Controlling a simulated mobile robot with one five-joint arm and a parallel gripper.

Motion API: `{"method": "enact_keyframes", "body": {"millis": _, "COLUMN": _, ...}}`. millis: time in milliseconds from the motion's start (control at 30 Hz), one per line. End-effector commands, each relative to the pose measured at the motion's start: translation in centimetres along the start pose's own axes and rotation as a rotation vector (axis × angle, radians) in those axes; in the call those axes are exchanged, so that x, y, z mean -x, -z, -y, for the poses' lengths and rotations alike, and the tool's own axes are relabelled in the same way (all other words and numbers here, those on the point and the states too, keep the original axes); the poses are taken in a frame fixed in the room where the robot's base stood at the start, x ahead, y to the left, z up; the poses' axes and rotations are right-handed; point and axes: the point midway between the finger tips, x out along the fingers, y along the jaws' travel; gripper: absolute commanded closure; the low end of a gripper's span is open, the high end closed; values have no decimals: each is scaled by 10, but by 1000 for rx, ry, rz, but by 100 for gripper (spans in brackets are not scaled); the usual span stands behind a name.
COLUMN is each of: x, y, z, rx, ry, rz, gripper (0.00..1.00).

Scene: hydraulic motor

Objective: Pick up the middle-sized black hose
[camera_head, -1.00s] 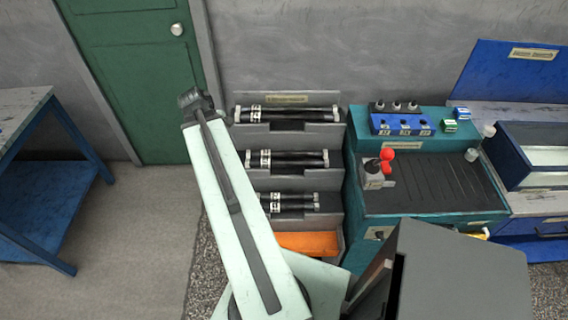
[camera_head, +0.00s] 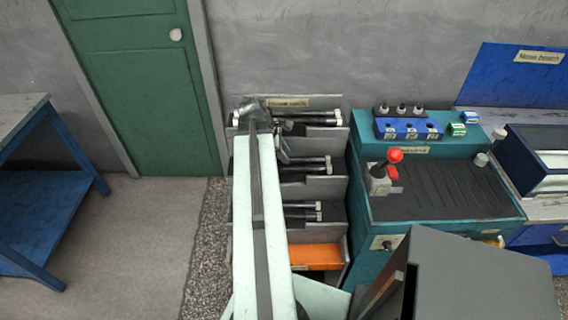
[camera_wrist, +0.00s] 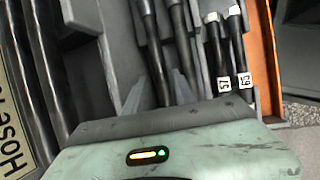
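The middle-sized black hoses (camera_head: 308,166) lie on the middle tier of the grey stepped rack, with light end fittings at the right; my arm covers their left part. In the wrist view, two black hoses (camera_wrist: 154,55) of this tier run up the picture. My gripper (camera_wrist: 160,82) is open, its two grey fingers apart with part of a hose showing between them. I cannot tell whether they touch it. In the head view, my arm stands in front of the rack and mostly hides the gripper.
Longer hoses (camera_head: 300,121) lie on the top tier and shorter ones (camera_head: 303,210) on the lower tier, which show white labels in the wrist view (camera_wrist: 224,83). An orange tray (camera_head: 315,255) is at the bottom. A teal bench (camera_head: 440,205) stands close right.

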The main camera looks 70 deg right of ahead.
Motion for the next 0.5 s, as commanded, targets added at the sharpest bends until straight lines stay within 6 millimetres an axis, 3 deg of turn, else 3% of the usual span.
{"method": "enact_keyframes", "body": {"millis": 33, "x": -18, "y": 1, "z": 2, "rx": -3, "ry": 1, "rz": 0, "gripper": 69}}
{"method": "enact_keyframes", "body": {"millis": 133, "x": -33, "y": 1, "z": 2, "rx": -2, "ry": 1, "rz": 0, "gripper": 69}}
{"method": "enact_keyframes", "body": {"millis": 367, "x": -31, "y": -1, "z": 1, "rx": -1, "ry": 1, "rz": 0, "gripper": 69}}
{"method": "enact_keyframes", "body": {"millis": 500, "x": -31, "y": -2, "z": 1, "rx": -1, "ry": 1, "rz": 0, "gripper": 100}}
